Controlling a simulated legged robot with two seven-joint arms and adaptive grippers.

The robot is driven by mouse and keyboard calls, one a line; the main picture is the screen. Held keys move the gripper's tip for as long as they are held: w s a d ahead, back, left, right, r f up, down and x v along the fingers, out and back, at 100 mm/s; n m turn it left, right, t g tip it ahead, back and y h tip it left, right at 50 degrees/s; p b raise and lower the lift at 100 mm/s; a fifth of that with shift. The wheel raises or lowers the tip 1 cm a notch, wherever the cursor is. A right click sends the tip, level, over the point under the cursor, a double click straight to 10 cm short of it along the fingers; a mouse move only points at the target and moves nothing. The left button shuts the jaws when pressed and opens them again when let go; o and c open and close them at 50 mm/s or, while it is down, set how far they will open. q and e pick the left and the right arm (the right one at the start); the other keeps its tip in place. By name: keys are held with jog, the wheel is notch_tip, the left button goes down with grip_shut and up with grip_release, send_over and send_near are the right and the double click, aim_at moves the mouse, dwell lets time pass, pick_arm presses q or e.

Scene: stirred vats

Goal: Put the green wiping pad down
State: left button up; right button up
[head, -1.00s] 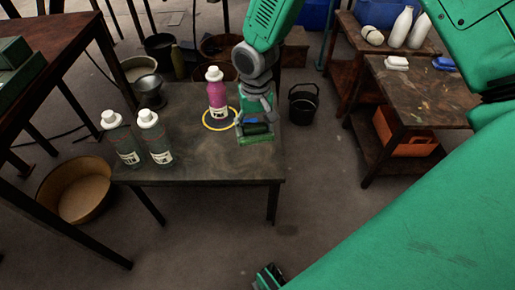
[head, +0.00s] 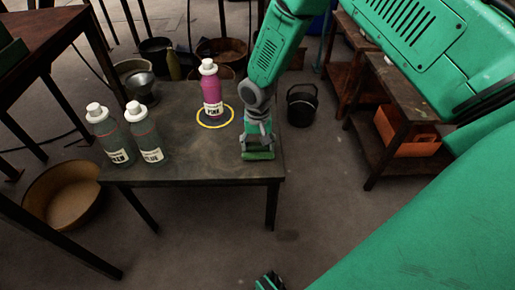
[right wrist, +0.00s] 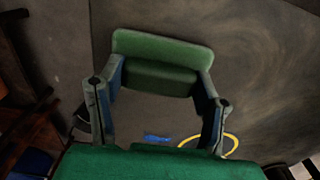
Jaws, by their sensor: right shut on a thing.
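My right gripper (head: 257,143) is shut on the green wiping pad (head: 258,155), over the front right part of the dark table (head: 205,160). In the right wrist view the pad (right wrist: 160,50) spans between the two fingertips, with the tabletop behind it. I cannot tell whether the pad touches the table. A pink labelled bottle (head: 212,92) stands upright at the edge of a yellow ring (head: 229,120), left of and behind the gripper.
Two grey-green bottles (head: 109,138) (head: 146,137) stand at the table's left side. A tan basin (head: 65,195) and a black bucket (head: 301,105) are on the floor. An orange crate (head: 410,135) sits on a shelf at right. The table's front middle is clear.

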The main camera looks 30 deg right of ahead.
aim_at(258, 144)
jog(key=shift+f, duration=0.3)
jog(key=o, duration=1.3)
jog(key=shift+c, duration=0.2)
notch_tip(258, 144, up, 12)
jog(key=p, duration=0.5)
jog(key=s+a+f+n, duration=0.35)
jog(key=s+f, duration=0.55)
jog(key=s, duration=0.4)
jog(key=s+f+n, duration=0.1)
jog(key=s+n, duration=0.2)
jog(key=s, duration=1.4)
jog(key=shift+t, duration=0.3)
jog(key=shift+d, duration=0.1)
